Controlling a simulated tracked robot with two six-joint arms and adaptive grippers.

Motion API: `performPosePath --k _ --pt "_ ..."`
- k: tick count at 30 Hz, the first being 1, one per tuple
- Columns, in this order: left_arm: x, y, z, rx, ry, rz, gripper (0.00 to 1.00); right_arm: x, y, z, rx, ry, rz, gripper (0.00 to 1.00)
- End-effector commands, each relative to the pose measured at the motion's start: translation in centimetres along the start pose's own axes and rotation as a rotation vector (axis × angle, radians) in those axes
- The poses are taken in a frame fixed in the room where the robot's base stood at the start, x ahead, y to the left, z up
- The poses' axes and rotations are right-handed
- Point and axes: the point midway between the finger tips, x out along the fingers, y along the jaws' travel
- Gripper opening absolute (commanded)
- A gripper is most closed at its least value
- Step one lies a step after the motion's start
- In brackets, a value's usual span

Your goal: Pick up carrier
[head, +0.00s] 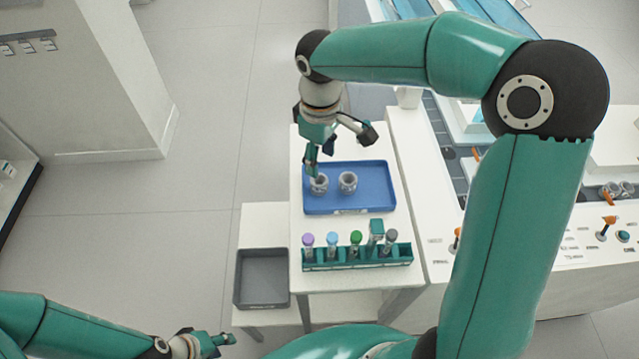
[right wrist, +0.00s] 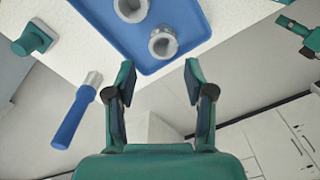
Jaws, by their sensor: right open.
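Two grey ring-topped carriers stand in a blue tray (head: 375,203) on the white table: a left carrier (head: 320,187) and a right carrier (head: 348,182). My right gripper (head: 340,148) is open and empty above the back of the tray. One finger overlaps the top of the left carrier in the head view; I cannot tell whether it touches. In the right wrist view, one carrier (right wrist: 163,43) lies just ahead of the open fingers (right wrist: 160,82), apart from them, and the other (right wrist: 131,9) is cut by the top edge. My left gripper (head: 222,341) is low at the bottom left, far from the tray.
A green rack (head: 340,262) with several capped tubes stands in front of the tray. A grey bin (head: 262,278) sits on a lower stand to the left. The white track machine (head: 410,170) borders the table on the right. The floor at left is clear.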

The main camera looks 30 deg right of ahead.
Motion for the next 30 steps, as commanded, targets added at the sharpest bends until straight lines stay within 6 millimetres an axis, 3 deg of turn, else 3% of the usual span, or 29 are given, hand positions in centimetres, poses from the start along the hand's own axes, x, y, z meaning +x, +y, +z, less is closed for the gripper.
performPosePath --k 3,11,21,30 --pt "0.2 -0.1 0.0 0.0 0.0 0.0 0.4 1.9 0.0 0.0 -0.001 -0.003 0.0 0.53" --pt "0.3 -0.1 0.0 0.0 0.0 0.0 0.4 3.5 -0.1 -0.1 -0.004 -0.002 0.0 0.53" --pt "0.4 -0.1 0.0 0.0 0.0 0.0 0.4 7.8 -0.5 0.0 -0.004 -0.002 -0.001 0.53" --pt "0.4 -0.1 0.0 0.0 0.0 0.0 0.4 8.0 -0.4 0.0 -0.004 0.0 0.0 0.5"
